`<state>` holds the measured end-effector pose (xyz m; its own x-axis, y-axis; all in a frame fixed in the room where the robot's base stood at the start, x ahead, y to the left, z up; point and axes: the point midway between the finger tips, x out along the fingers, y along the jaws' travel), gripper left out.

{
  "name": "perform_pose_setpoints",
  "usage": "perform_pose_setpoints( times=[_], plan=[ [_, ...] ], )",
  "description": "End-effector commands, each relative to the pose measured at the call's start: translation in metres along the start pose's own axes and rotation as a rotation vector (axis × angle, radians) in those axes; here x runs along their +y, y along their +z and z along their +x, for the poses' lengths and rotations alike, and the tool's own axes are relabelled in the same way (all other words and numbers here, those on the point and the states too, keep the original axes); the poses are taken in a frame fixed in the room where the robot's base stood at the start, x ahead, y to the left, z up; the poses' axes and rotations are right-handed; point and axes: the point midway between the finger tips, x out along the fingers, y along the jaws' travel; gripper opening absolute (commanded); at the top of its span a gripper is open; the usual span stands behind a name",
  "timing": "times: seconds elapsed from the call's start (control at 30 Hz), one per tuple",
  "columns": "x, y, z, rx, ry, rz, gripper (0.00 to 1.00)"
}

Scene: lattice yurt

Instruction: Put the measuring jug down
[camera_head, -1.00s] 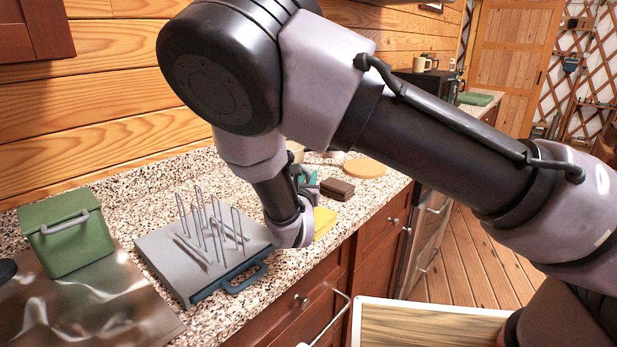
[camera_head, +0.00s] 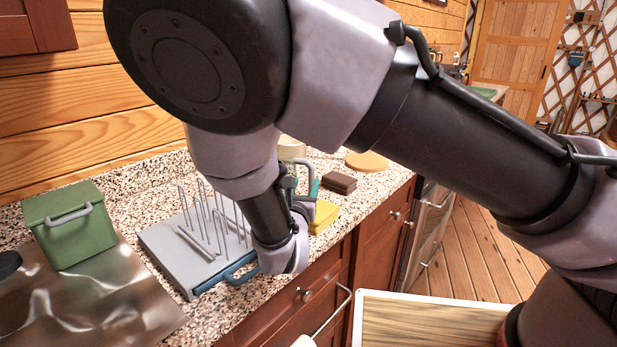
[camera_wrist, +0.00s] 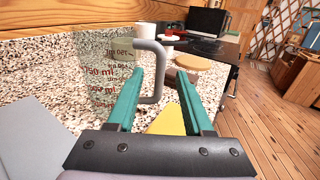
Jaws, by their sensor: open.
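The measuring jug (camera_wrist: 100,80) is clear with red markings and a grey handle (camera_wrist: 160,70). It stands upright on the speckled counter at the left of the wrist view. In the head view its grey handle (camera_head: 309,169) shows beside my wrist, and the clear body is hard to make out. My gripper (camera_wrist: 158,78) has teal fingers spread apart with nothing clamped between them. The handle's outer bar lies between the fingers in the wrist view. The left finger appears in the gap between handle and jug body; exact depth is unclear.
A grey rack (camera_head: 180,250) with upright wires and a blue handle is near my wrist. A green bin (camera_head: 70,228) stands left. A yellow block (camera_head: 323,215), brown block (camera_head: 340,182) and round wooden board (camera_head: 367,161) lie beyond. The counter's front edge is close on the right.

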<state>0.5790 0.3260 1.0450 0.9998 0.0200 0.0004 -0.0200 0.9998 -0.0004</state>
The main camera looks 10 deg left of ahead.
Motion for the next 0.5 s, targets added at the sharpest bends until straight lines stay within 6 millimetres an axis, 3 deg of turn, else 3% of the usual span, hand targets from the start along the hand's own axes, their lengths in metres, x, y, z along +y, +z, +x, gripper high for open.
perform_pose_setpoints(
  times=[0.2, 0.4, 0.5],
  plan=[
    [0.000, 0.000, -0.023, 0.001, 0.000, 0.001, 0.52],
    [-0.001, 0.000, -0.025, 0.001, -0.004, 0.002, 0.52],
    [-0.013, 0.006, -0.017, 0.016, -0.053, 0.038, 0.52]
  ],
)
